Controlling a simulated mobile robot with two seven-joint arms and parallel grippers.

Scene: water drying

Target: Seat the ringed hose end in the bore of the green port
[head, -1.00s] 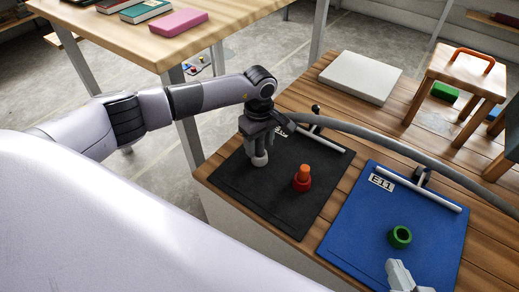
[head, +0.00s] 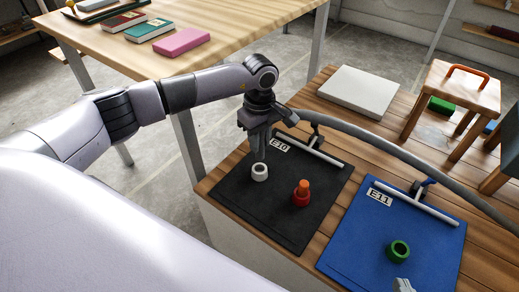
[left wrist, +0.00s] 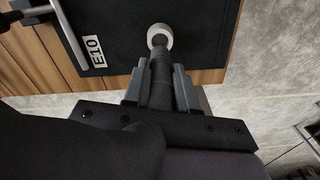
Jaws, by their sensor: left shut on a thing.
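My left gripper (head: 258,150) is shut on the dark ribbed hose end (left wrist: 158,85), which points down between its fingers. In the left wrist view the tip overlaps the edge of a white ring-shaped port (left wrist: 160,35). In the head view this port (head: 259,173) stands on the black mat just below the fingers, and its opening shows. I cannot tell whether the tip is clear of it. The green port (head: 398,251) stands on the blue mat with its bore open and empty.
A red port (head: 300,199) with an orange plug (head: 303,186) stands between the white and green ports. Bars on posts (head: 412,204) edge the mats. A white slab (head: 358,90) lies behind.

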